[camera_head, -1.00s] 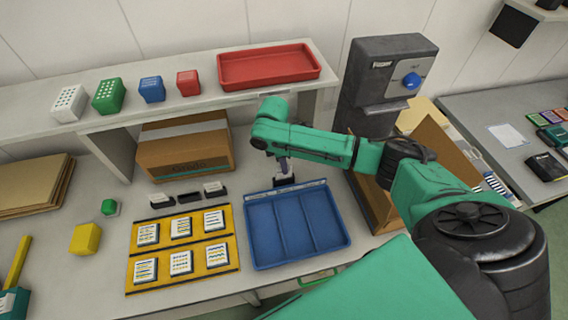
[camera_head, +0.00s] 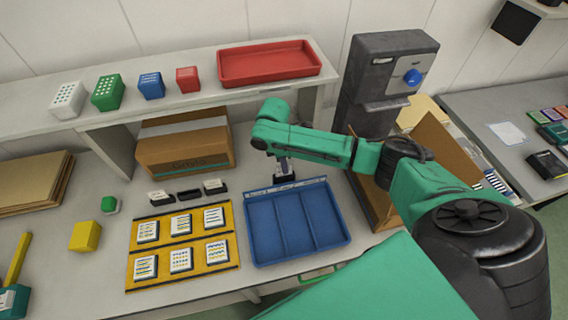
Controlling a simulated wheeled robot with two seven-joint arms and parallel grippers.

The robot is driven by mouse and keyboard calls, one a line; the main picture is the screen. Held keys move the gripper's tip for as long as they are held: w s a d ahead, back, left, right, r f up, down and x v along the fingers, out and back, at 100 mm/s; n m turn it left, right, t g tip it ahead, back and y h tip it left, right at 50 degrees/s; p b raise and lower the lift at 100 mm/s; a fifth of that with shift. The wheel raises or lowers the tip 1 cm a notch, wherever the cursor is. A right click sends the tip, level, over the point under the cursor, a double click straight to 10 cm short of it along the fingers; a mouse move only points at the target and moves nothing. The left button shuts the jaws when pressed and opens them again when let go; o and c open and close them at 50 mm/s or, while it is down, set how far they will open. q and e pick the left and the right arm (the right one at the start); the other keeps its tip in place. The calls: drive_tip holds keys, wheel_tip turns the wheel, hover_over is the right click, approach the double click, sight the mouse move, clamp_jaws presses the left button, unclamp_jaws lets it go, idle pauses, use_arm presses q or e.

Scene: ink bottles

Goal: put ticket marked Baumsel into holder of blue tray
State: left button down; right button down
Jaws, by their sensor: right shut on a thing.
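The blue tray (camera_head: 327,257) has three compartments and lies on the lower table, with a pale lettered strip along its back rim. My right gripper (camera_head: 284,169) points down just behind that rim, near its middle. It is shut on a small ticket, which is mostly hidden by the fingers; its lettering cannot be read. Dark parts show under the fingers, and I cannot tell whether the ticket is in the holder there. Left of the tray, small black holders stand in a row: the left (camera_head: 160,198) and right (camera_head: 215,187) ones carry white tickets, the middle one (camera_head: 189,195) looks empty. My left gripper is not in view.
A cardboard box (camera_head: 186,153) stands behind the holders. A yellow board (camera_head: 184,249) with several printed cards lies left of the tray. A red tray (camera_head: 267,62) and coloured blocks sit on the shelf above. An open carton (camera_head: 375,205) stands right of the tray, under my arm.

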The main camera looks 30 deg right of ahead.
drive_tip(key=shift+f, duration=0.1)
drive_tip(key=c, duration=0.9)
unclamp_jaws()
drive_tip(key=shift+c, duration=0.2)
drive_tip(key=r+b, duration=0.1)
drive_tip(key=r, duration=0.2)
drive_tip(key=a+r+b, duration=0.1)
drive_tip(key=r, duration=0.6)
drive_tip(key=shift+w+a+r+b, duration=0.2)
drive_tip(key=shift+w+r+b, duration=0.05)
drive_tip(key=shift+b, duration=0.15)
wheel_tip(320, 180, up, 4)
drive_tip(key=shift+a+p, duration=0.15)
drive_tip(key=shift+p, duration=0.15)
drive_tip(key=shift+f, duration=0.1)
